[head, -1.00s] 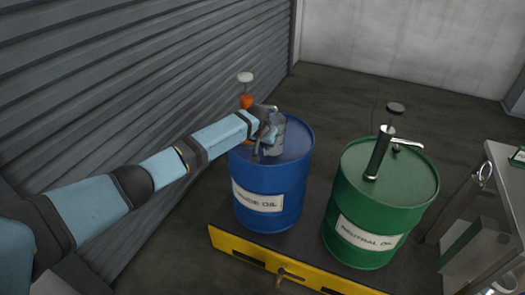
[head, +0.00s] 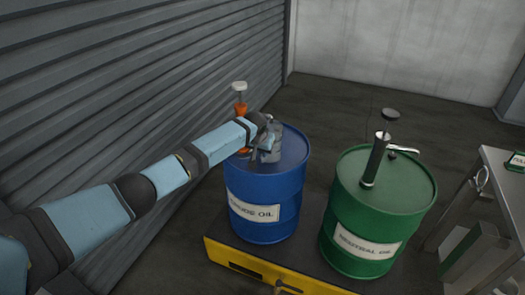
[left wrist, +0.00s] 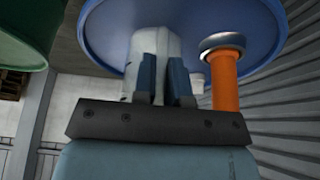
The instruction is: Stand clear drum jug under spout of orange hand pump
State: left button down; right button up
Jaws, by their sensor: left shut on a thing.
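The clear drum jug (head: 273,152) looks grey and see-through, over the blue drum's lid (head: 293,150). My left gripper (head: 265,142) is shut on it; the jug also shows between the blue fingers in the left wrist view (left wrist: 140,52). The orange hand pump (head: 240,108), with a pale knob on top, stands just left of and behind the jug. It also shows right of the fingers in the left wrist view (left wrist: 226,88). Its spout is mostly hidden by my gripper and the jug. I cannot tell whether the jug touches the lid. My right gripper is not in view.
A green drum (head: 372,215) with a dark pump (head: 375,160) stands right of the blue drum (head: 262,190). Both stand on a yellow-edged platform (head: 225,258). A grey metal bench (head: 495,185) is at the right. A ribbed shutter wall (head: 140,75) runs along the left.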

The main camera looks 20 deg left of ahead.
pick_arm(q)
jog(key=shift+f, duration=0.5)
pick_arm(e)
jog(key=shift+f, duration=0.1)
pick_arm(q)
jog(key=c, duration=1.1)
grip_release()
jog(key=shift+s+r, duration=0.1)
jog(key=shift+r, duration=0.15)
jog(key=p+v, duration=0.2)
jog(key=v, duration=1.1)
jog(key=shift+r, duration=0.15)
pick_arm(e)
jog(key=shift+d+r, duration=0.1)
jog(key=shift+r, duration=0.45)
